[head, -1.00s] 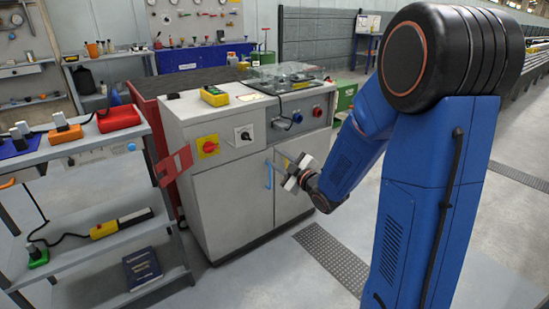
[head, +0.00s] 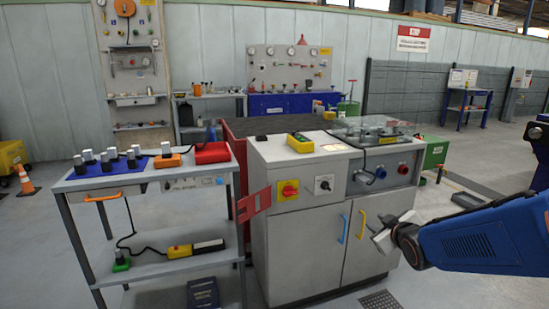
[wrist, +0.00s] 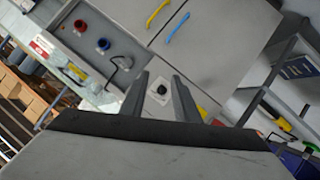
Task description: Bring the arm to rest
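My arm (head: 485,240) is blue and reaches in from the right edge in the head view. My gripper (head: 384,232) points left at its end, in front of the grey cabinet's right door. In the wrist view my gripper (wrist: 160,86) shows two dark fingers standing apart with nothing held between them. The cabinet's black rotary knob (wrist: 162,89) shows in the gap, some way beyond the fingertips. I cannot tell the exact distance from the gripper to the cabinet front.
The grey cabinet (head: 292,230) has a blue handle (head: 342,228) and a yellow handle (head: 361,224). A yellow device (head: 300,142) lies on top. A grey shelf cart (head: 153,170) stands left, and a red flap (head: 253,204) sticks out between them.

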